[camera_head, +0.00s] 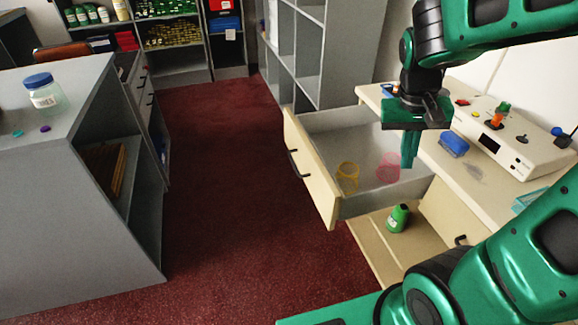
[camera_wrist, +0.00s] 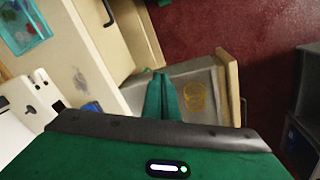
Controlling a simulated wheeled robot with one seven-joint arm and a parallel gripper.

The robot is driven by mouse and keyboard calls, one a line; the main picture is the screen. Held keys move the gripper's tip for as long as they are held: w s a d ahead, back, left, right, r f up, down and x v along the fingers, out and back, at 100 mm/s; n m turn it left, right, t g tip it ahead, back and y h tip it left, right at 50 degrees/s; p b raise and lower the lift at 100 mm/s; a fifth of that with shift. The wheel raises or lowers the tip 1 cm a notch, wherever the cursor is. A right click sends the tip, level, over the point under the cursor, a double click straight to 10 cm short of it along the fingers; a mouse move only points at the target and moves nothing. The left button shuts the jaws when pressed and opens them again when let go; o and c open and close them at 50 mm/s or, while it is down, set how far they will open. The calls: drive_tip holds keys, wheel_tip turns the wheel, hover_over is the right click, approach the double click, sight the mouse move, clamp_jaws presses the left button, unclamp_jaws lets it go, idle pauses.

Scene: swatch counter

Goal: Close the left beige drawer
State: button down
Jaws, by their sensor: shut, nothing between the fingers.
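The left beige drawer (camera_head: 312,177) is pulled far out of the beige counter, with a dark bar handle (camera_head: 293,163) on its front. It holds a yellow mesh cup (camera_head: 347,178) and a pink mesh cup (camera_head: 388,168). In the wrist view the drawer front (camera_wrist: 228,88) stands right of my fingers, with the yellow cup (camera_wrist: 194,97) inside. My gripper (camera_head: 408,164) is shut and empty, pointing down above the drawer's counter-side part. In the wrist view my fingertips (camera_wrist: 161,77) are together. I cannot tell exactly how high they are above the drawer floor.
The counter top (camera_head: 440,158) carries a control box (camera_head: 510,135) and a blue brush-like block (camera_head: 453,144). A green bottle (camera_head: 398,218) stands in a lower open compartment. A grey shelf unit (camera_head: 340,50) stands behind the drawer. Red carpet (camera_head: 230,200) left of the drawer is clear.

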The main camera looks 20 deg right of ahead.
drive_tip(key=w+a+f+n+t+h, duration=0.1)
drive_tip(key=w+a+f+n+t, duration=0.15)
drive_tip(key=w+a, duration=0.55)
drive_tip(key=w+a+f+n+t+h, duration=0.1)
drive_tip(key=w+a+f, duration=0.35)
drive_tip(key=a, duration=0.75)
drive_tip(key=w+a+f+n+t+h, duration=0.1)
drive_tip(key=w+a+f, duration=0.2)
drive_tip(key=w+a, duration=0.55)
drive_tip(key=s+d+x, duration=0.1)
drive_tip(key=d+x, duration=0.1)
drive_tip(key=x, duration=0.9)
drive_tip(key=shift+s, duration=0.45)
drive_tip(key=shift+r, duration=0.15)
